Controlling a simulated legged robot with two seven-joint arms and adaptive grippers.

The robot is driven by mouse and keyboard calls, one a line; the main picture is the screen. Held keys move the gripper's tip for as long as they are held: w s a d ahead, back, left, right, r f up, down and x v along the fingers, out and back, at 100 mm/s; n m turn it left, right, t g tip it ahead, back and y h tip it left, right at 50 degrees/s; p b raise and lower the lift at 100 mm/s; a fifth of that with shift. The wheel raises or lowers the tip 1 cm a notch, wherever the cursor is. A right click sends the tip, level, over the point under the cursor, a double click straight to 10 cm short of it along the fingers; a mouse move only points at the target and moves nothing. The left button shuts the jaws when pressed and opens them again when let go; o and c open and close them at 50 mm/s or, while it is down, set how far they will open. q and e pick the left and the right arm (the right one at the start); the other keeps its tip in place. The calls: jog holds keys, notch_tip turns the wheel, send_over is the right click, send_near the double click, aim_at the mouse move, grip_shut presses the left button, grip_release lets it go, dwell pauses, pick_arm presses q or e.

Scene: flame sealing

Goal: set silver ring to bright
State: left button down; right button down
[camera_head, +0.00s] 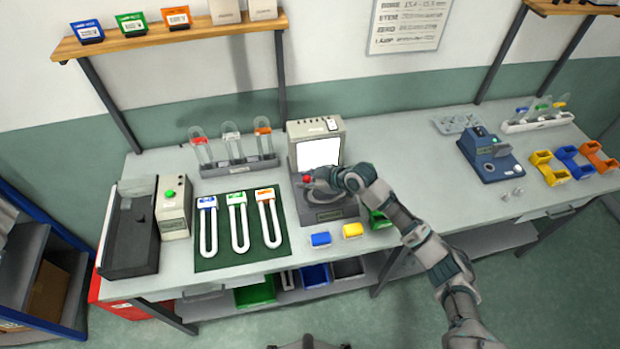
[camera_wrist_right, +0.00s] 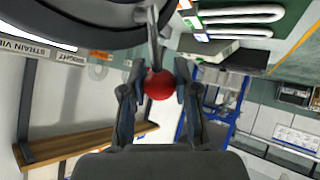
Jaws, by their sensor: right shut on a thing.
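My right gripper (camera_head: 316,182) reaches in from the right to the front of a grey viewer with a lit white screen (camera_head: 318,153). It is shut on a red ball knob (camera_head: 307,179). In the right wrist view the red knob (camera_wrist_right: 158,84) sits between the two fingertips (camera_wrist_right: 158,82), on the end of a metal lever (camera_wrist_right: 153,30). The lever runs up to a dark grey ring (camera_wrist_right: 85,28). Lettering including "STRAIN" shows beside the ring. In the head view the arm partly covers the ring, and its setting cannot be read. My left gripper is out of view.
Left of the viewer, a green mat (camera_head: 221,256) holds several white U-shaped tubes. A rack (camera_head: 240,166) stands behind it. Blue (camera_head: 320,240) and yellow (camera_head: 352,231) blocks lie in front. A blue device (camera_head: 488,155) and coloured bins (camera_head: 567,160) are at the right.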

jog(key=shift+s+a+f, duration=0.1)
jog(key=shift+s+f, duration=0.1)
jog(key=shift+f, duration=0.3)
jog(key=shift+a+f, duration=0.1)
jog(key=shift+f, duration=0.2)
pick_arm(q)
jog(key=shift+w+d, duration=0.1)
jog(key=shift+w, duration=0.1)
pick_arm(e)
jog(key=shift+s+a+f, duration=0.1)
jog(key=shift+a, duration=0.2)
